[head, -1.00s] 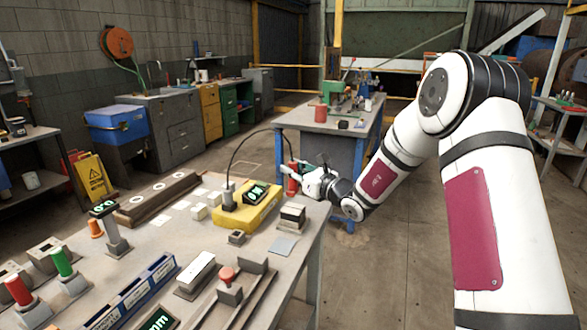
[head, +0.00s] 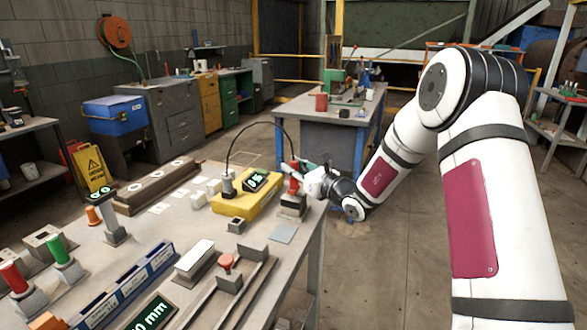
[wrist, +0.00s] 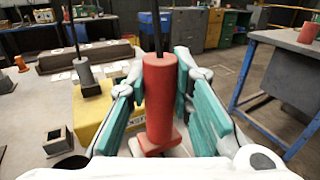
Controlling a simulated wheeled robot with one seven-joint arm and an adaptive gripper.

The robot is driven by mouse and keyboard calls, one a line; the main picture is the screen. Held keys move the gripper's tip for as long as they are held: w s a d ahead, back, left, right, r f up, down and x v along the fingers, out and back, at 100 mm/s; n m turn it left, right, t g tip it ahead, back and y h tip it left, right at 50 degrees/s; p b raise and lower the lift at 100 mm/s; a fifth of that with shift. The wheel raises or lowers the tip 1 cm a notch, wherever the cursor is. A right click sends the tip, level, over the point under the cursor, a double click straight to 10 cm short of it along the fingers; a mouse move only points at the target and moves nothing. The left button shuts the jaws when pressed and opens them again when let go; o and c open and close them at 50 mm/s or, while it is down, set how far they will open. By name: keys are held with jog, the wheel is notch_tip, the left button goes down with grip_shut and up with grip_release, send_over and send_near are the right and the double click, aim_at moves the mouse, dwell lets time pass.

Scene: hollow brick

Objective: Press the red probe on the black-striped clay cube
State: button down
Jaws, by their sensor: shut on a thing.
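My gripper (head: 308,182) is shut on the red probe (wrist: 160,95), which stands upright between its teal finger pads in the wrist view. The probe also shows in the head view (head: 295,180), with a black cable rising from its top. The black-striped clay cube (head: 292,209) sits near the table's right edge, directly below the probe in the head view. The probe's lower end meets the cube's top in that picture; I cannot tell whether they touch.
A yellow meter (head: 233,207) with a lit display and cable post stands left of the cube. Pale cubes (head: 198,202) lie farther left. A blue-legged bench (head: 330,130) stands behind.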

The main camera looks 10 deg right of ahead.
jog(key=shift+f+b, duration=0.3)
jog(key=shift+f, duration=0.25)
dwell(1.0)
jog(key=shift+r+p, duration=1.8)
jog(key=shift+r, duration=1.8)
